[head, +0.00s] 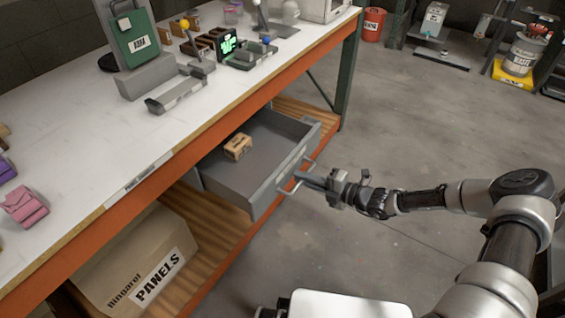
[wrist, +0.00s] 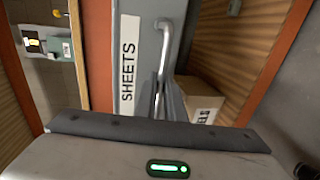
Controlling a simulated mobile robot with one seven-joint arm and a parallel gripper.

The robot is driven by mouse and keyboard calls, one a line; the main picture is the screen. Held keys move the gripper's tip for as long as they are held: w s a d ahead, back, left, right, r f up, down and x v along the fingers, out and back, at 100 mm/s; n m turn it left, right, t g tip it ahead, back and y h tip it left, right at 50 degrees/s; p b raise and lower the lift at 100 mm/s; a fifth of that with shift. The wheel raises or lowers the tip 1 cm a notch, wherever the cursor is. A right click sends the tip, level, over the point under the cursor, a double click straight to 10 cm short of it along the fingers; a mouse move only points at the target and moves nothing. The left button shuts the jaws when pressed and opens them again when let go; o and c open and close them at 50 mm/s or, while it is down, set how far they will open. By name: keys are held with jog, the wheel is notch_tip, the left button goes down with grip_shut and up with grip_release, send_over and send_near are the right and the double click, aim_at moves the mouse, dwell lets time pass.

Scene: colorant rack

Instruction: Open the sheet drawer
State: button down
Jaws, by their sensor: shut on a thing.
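The sheet drawer (head: 240,178) is a grey drawer under the white-topped workbench. It is pulled well out, and a small tan block (head: 238,147) lies inside it. Its front carries a bar handle (head: 296,182). In the wrist view the drawer front has a white "SHEETS" label (wrist: 128,62), and the handle (wrist: 167,60) runs down behind my gripper's body. My gripper (head: 306,178) is at the drawer front, shut on the handle.
The workbench (head: 100,150) carries a green device (head: 133,38), pink blocks (head: 24,206) and small instruments. A cardboard "PANELS" box (head: 140,262) sits on the wooden lower shelf (head: 225,232), left of the drawer.

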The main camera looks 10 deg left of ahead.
jog(key=f+p+v, duration=0.1)
jog(key=f+v, duration=0.1)
jog(key=v, duration=0.9)
jog(key=shift+s+d, duration=0.2)
jog(key=shift+d, duration=0.1)
jog(key=shift+f, duration=0.15)
jog(key=c, duration=1.8)
grip_release()
jog(key=shift+c, duration=0.2)
jog(key=p+v, duration=0.1)
jog(key=v, duration=1.6)
jog(key=shift+d, duration=0.2)
